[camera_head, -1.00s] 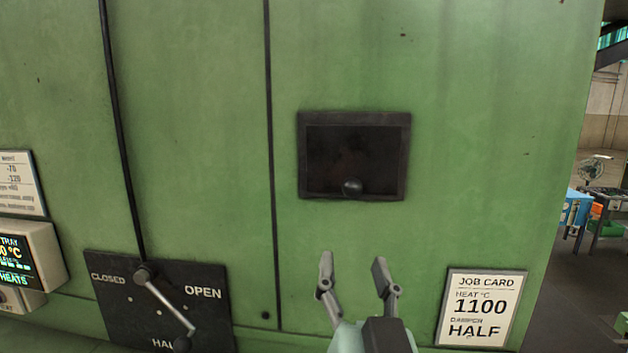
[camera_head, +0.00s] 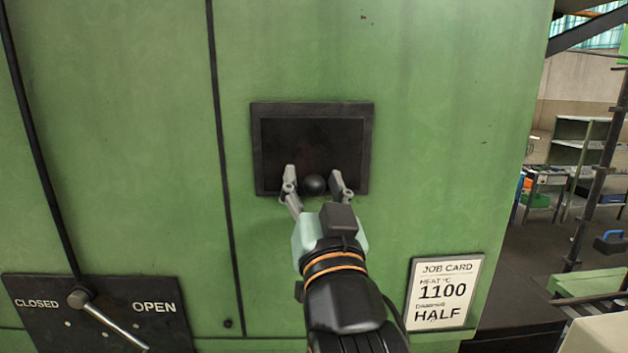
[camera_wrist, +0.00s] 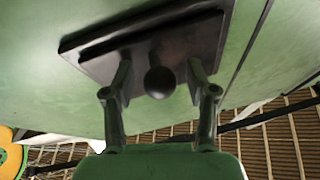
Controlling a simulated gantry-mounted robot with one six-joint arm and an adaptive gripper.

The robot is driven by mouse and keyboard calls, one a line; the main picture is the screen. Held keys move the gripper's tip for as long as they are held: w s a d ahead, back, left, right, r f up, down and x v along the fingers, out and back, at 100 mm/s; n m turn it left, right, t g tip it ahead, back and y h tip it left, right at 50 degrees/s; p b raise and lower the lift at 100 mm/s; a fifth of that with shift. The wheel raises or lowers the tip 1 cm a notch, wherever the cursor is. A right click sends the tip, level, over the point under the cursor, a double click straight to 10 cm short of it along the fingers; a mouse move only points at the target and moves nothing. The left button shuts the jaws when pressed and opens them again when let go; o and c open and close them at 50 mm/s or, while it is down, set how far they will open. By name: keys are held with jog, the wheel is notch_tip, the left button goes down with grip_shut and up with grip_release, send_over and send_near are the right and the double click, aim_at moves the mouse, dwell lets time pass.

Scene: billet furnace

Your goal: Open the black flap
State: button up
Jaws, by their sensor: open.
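The black flap (camera_head: 310,145) sits closed in a dark frame on the green furnace wall. Its round black knob (camera_head: 314,185) sticks out at the flap's lower edge. My gripper (camera_head: 314,180) is open, with one finger on each side of the knob. In the wrist view the flap (camera_wrist: 190,45) is above, and the knob (camera_wrist: 159,82) lies between the open fingers (camera_wrist: 160,88). I see gaps between the knob and both fingers there.
A damper lever (camera_head: 105,318) on a plate marked CLOSED and OPEN is at lower left. A job card (camera_head: 443,293) reading 1100 and HALF hangs at lower right. Shelving (camera_head: 585,145) stands beyond the furnace's right edge. The wall around the flap is otherwise clear.

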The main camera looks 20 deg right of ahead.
grip_shut()
